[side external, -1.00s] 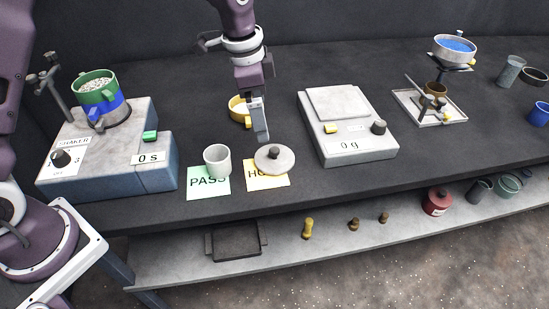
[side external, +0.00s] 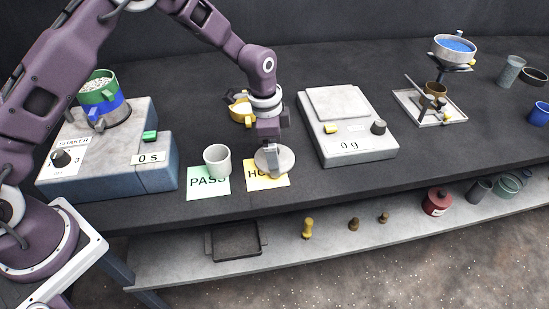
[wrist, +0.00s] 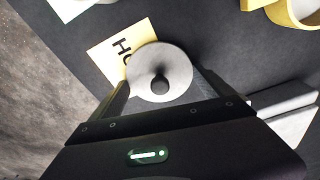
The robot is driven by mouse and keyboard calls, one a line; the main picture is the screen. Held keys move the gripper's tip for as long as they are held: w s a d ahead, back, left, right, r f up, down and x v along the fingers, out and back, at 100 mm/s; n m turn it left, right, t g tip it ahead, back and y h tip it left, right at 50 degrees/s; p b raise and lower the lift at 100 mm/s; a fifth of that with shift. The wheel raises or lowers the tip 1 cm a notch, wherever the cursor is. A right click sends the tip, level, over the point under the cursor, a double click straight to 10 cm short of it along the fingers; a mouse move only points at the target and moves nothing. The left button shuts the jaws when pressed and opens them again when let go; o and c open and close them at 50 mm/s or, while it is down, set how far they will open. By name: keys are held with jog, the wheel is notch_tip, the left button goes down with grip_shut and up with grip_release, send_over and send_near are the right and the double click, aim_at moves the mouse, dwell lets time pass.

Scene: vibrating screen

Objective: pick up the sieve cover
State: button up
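The sieve cover is a round, light grey disc (side external: 287,161) with a dark knob in its middle. It lies flat on the table, partly over the yellow card marked "HO…" (side external: 255,181); the rest of the word is hidden. In the wrist view the cover (wrist: 145,75) shows whole, with its knob upright. My gripper (side external: 271,168) is above the cover and pointing down, hiding the knob in the side view. In the wrist view my gripper (wrist: 162,84) is open, one finger on each side of the knob; I see no contact with it.
A pale cup (side external: 217,160) stands on the green PASS card (side external: 208,188) to the left. The scale (side external: 360,146) is close on the right. A yellow sieve pan (side external: 239,110) stands behind my gripper. The shaker (side external: 110,160) with stacked sieves is farther left.

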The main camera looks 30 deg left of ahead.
jog(key=c, duration=0.6)
jog(key=shift+o, duration=0.2)
notch_tip(320, 180, up, 10)
jog(key=shift+a+r, duration=0.1)
jog(key=s+a+r, duration=0.1)
jog(key=a+r, duration=0.3)
jog(key=a, duration=0.4)
jog(key=s+a+r, duration=0.1)
jog(key=a+r, duration=0.2)
jog(key=a, duration=0.6)
jog(key=s+a+r, duration=0.1)
jog(key=a+r, duration=0.3)
jog(key=a, duration=0.4)
jog(key=s+a+r, duration=0.4)
jog(key=s+a, duration=0.3)
jog(key=s+a+r, duration=0.5)
jog(key=s+a, duration=0.2)
jog(key=a, duration=0.1)
jog(key=f, duration=0.9)
jog(key=shift+s+f, duration=0.25)
jog(key=shift+f, duration=0.05)
